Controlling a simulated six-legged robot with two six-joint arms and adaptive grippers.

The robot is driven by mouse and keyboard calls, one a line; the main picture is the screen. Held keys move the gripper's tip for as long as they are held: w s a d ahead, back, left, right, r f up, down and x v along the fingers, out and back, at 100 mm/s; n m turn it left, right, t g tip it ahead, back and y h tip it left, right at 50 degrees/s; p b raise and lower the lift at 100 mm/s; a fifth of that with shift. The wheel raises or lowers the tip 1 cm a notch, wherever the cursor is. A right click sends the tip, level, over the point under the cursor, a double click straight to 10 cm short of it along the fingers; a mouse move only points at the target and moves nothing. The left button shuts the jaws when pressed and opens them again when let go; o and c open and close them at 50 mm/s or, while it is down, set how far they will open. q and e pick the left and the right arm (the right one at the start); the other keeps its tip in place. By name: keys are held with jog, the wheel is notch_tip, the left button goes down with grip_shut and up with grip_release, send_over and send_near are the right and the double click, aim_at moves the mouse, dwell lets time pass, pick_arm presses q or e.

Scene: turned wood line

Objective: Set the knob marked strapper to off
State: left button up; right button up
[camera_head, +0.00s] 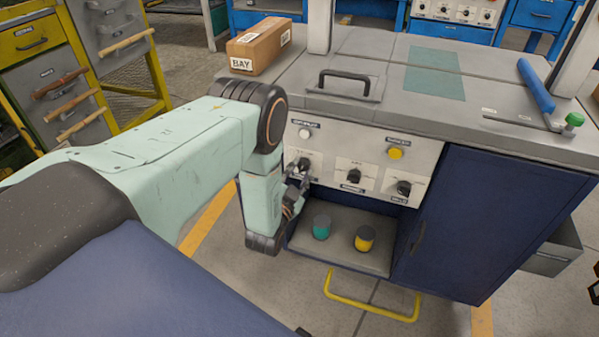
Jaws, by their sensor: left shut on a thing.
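The light control panel (376,160) on the front of the workbench carries three dark knobs in a row. They are a left knob (304,162), a middle knob (354,176) and a right knob (404,187). The labels at the knobs are too small for me to read surely, so I cannot tell which is marked strapper. My left gripper (300,173) is at the left knob, shut on it, and partly hides it and its lower label. The knob's exact setting cannot be told. My right gripper is not in view.
A white button (304,134) and a yellow button (395,153) sit above the knobs. Below, an open shelf (345,248) holds a teal can (322,227) and a yellow can (364,239). A cardboard box (260,46) and a black handle (344,78) are on the benchtop.

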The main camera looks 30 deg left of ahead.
pick_arm(q)
jog(key=n, duration=0.5)
jog(key=shift+n, duration=2.4)
jog(key=o, duration=1.2)
jog(key=shift+c, duration=0.2)
jog(key=shift+s, duration=0.1)
jog(key=v, duration=1.2)
jog(key=shift+f, duration=0.1)
